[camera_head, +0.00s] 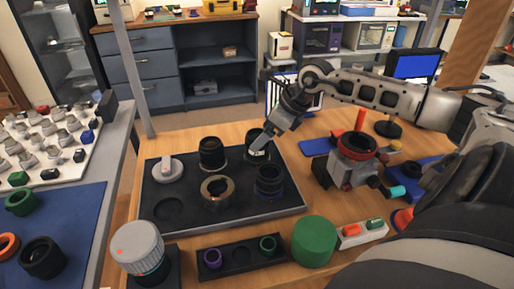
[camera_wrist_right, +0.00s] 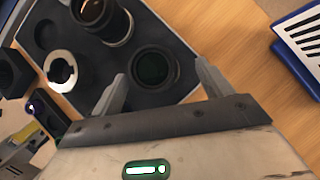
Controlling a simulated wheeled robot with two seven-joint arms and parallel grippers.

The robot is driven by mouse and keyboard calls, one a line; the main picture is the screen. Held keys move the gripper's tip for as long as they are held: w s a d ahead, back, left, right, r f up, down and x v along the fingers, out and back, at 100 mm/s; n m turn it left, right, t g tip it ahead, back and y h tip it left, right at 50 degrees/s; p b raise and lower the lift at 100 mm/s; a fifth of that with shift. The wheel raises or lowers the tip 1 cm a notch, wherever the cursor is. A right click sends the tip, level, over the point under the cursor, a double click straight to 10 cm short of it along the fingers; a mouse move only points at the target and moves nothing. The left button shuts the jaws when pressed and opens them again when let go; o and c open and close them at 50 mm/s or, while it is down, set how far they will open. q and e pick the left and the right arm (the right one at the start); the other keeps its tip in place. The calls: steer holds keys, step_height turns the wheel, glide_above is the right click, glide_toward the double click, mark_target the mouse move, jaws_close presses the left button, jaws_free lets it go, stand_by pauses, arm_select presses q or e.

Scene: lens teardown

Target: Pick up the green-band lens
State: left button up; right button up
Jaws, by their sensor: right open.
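My right gripper (camera_head: 264,138) reaches in from the right over the back right of the black tray (camera_head: 187,236). A dark round lens (camera_head: 255,151) stands upright in the tray directly under it, partly hidden by the fingers. In the right wrist view my right gripper (camera_wrist_right: 160,76) is open, its fingertips on either side of this lens (camera_wrist_right: 152,68), whose glass looks dark green. I cannot make out a green band on its side, so I cannot confirm it is the green-band lens. My left gripper is not in view.
A small holder with rings (camera_head: 240,257) and a green cylinder (camera_head: 314,242) stand in front. A red-topped device (camera_head: 353,160) stands right.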

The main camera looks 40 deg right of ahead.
steer(key=x, duration=0.2)
steer(key=a+p+x, duration=0.1)
steer(key=x, duration=0.1)
steer(key=shift+w+f, duration=0.15)
steer(key=shift+f, duration=0.35)
steer(key=c, duration=1.3)
